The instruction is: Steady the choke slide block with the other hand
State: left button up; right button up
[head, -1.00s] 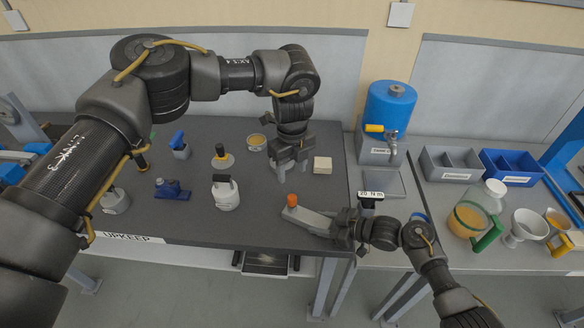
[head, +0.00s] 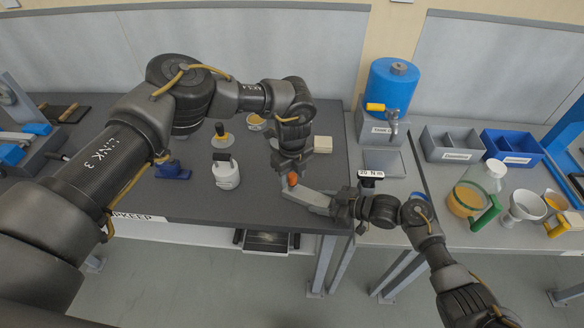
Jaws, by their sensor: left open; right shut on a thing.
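The choke slide block appears to be the long light grey piece (head: 314,199) with an orange knob (head: 292,180) at its left end, near the front edge of the dark bench. My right gripper (head: 333,207) is shut on its right end. My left gripper (head: 290,168) is open, pointing down right at the orange knob's end. Its fingers overlap the knob in the picture, and I cannot tell whether they touch it. Part of the block's right end is hidden by my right gripper.
A white canister (head: 225,176), a blue tool (head: 173,171) and a yellow-filled dish (head: 256,122) stand to the left. A pale block (head: 323,144) lies behind. A blue tank (head: 393,84), bins (head: 513,150) and a glass jug (head: 470,195) stand right.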

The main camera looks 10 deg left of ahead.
pick_arm(q)
jog(key=shift+f, duration=0.2)
jog(key=shift+c, duration=0.3)
grip_shut()
